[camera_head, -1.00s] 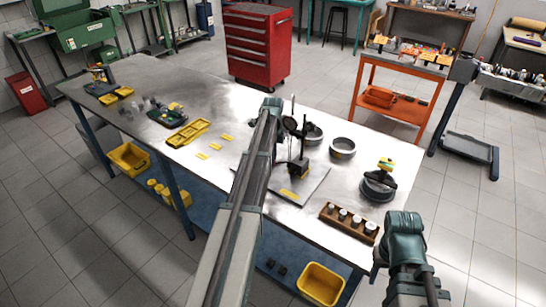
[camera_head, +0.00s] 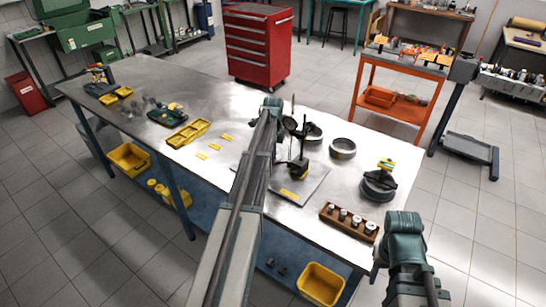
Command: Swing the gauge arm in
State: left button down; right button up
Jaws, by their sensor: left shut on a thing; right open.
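The gauge stand (camera_head: 299,168) stands upright on a grey plate (camera_head: 308,187) on the workbench, with a dark post and a yellow mark near its foot. A dark round part of the gauge arm (camera_head: 290,123) shows at the top left of the post, with a thin rod rising beside it. My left arm reaches up from the bottom, and my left gripper (camera_head: 281,119) is at the gauge arm, shut on it. My own arm and dark parts there hide most of its fingers. My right arm bends at the lower right; its gripper does not show.
A brown rack (camera_head: 349,222) of small cylinders lies near the front edge. Yellow trays (camera_head: 188,134) are at the left.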

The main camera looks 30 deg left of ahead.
dwell(0.3)
pick_arm(q)
jog(key=s+d+n, duration=0.1)
jog(key=n, duration=0.1)
jog(key=d+n, duration=0.1)
jog(key=n, duration=0.1)
jog(key=shift+s, duration=0.35)
jog(key=shift+s+d+n, duration=0.15)
jog(key=shift+d+n, duration=0.5)
jog(key=shift+n, duration=0.55)
jog(key=shift+s+d+n, duration=0.15)
jog(key=shift+d+n, duration=0.5)
jog(key=shift+n, duration=0.55)
jog(key=c, duration=0.8)
grip_release()
notch_tip(320, 180, up, 14)
jog(key=p, duration=1.3)
jog(key=shift+f+p, duration=0.1)
jog(key=shift+p, duration=0.3)
